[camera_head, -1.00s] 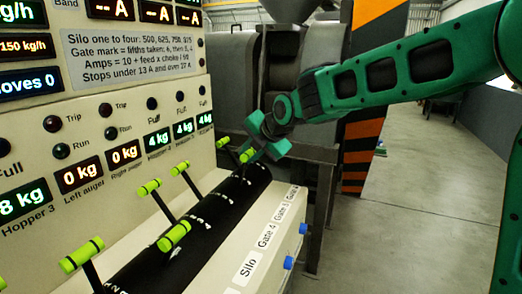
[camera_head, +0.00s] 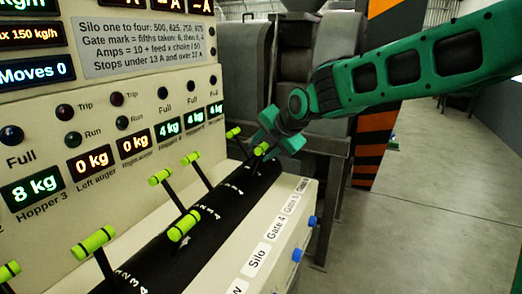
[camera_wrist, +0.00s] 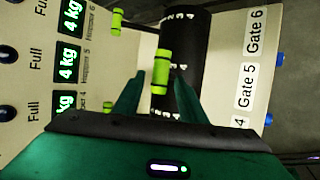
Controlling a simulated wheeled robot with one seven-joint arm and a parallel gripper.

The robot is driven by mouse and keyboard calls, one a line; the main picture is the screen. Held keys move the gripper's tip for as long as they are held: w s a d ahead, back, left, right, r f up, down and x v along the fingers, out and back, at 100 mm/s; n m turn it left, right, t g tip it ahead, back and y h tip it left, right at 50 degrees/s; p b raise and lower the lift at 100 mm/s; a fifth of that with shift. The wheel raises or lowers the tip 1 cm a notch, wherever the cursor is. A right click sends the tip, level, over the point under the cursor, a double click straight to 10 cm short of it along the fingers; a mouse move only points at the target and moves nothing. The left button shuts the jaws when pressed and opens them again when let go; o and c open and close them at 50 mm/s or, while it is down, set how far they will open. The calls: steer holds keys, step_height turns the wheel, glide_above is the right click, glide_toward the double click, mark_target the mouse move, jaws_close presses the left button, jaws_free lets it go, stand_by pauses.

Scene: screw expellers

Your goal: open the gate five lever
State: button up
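The gate five lever has a bright green cylindrical handle (camera_wrist: 161,72) over the black slotted drum (camera_wrist: 186,55), roughly level with the "Gate 5" label (camera_wrist: 247,85). My gripper (camera_wrist: 160,80) is open, with one finger on each side of this handle and a visible gap on both sides. In the head view, my gripper (camera_head: 272,146) is at the far end of the lever row, by a green handle (camera_head: 260,149) that it partly covers. I cannot tell whether the fingers touch the lever.
Other green-handled levers (camera_head: 160,177) (camera_head: 182,225) stand along the drum nearer the camera. A panel with displays (camera_head: 75,165) rises behind them. Blue knobs (camera_head: 297,255) stick out of the front face. Grey machinery (camera_head: 335,85) stands behind; the floor at right is clear.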

steer(key=v, duration=1)
steer(key=shift+s+d+r, duration=0.15)
steer(key=shift+s, duration=0.1)
steer(key=shift+w+d, duration=0.1)
steer(key=c, duration=0.9)
steer(key=shift+w+d+f+g, duration=0.3)
steer(key=shift+w+d, duration=0.1)
steer(key=shift+w, duration=0.1)
jaws_close()
steer(key=d+n+g+y, duration=0.2)
steer(key=d+g+y, duration=0.15)
steer(key=d, duration=0.55)
steer(key=w+a+f, duration=0.6)
steer(key=a, duration=0.4)
steer(key=shift+t, duration=0.35)
